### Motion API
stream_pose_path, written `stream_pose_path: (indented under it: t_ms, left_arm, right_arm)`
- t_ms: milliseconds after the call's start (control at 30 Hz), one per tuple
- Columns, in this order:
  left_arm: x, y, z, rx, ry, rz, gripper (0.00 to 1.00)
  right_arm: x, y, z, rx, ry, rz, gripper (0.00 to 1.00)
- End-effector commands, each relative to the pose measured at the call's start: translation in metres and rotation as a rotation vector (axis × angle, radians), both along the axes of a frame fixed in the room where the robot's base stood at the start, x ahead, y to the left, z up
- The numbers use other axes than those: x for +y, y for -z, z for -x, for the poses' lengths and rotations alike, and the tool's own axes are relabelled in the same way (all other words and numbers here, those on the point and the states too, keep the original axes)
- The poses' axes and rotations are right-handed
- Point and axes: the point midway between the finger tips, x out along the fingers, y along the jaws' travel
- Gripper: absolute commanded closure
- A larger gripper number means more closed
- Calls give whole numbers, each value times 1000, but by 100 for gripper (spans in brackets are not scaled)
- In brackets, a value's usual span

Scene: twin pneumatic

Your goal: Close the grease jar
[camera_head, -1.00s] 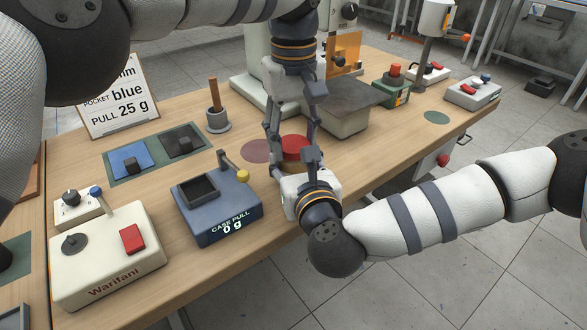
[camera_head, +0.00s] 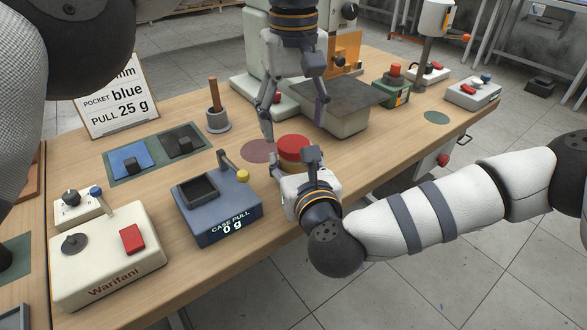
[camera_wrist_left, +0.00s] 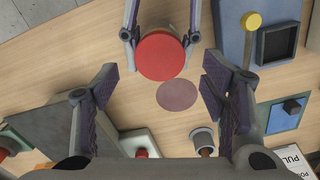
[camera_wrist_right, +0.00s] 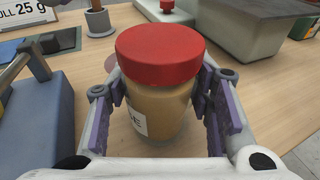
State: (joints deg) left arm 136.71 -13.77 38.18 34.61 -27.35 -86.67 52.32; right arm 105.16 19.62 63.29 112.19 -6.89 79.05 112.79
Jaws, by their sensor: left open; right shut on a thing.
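The grease jar (camera_wrist_right: 157,112) is a clear jar with tan contents and a white label, upright in the right wrist view. Its red lid (camera_wrist_right: 160,54) sits level on top; I cannot tell how tight it is. The lid also shows in the head view (camera_head: 294,148) and left wrist view (camera_wrist_left: 161,57). My right gripper (camera_wrist_right: 165,95) is shut on the jar body, below the lid. My left gripper (camera_head: 296,124) is open and empty above the lid, clear of it. In the head view my right gripper hides most of the jar body.
A mauve round mark (camera_head: 257,151) is on the table beside the jar. The case pull device (camera_head: 217,212) stands to the left, a grey-topped press (camera_head: 345,105) behind to the right. A pot with a brown-handled tool (camera_head: 217,118) stands at the back left.

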Motion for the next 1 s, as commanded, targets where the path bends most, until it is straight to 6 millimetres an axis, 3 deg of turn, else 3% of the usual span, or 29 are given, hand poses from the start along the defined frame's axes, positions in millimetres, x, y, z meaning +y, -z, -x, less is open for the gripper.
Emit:
stream_pose_path:
  t_ms: [367, 667, 1000]
  left_arm:
    - [0, -8, 0, 0, -2, 0, 37]
    - [-1, -41, -1, -1, -266, 1, 37]
    - [0, -41, 0, 1, -284, -1, 37]
  right_arm:
    - [0, 0, 0, 1, 0, 0, 100]
    - [0, 0, 0, 1, 0, 0, 100]
    - [0, 0, 0, 1, 0, 0, 100]
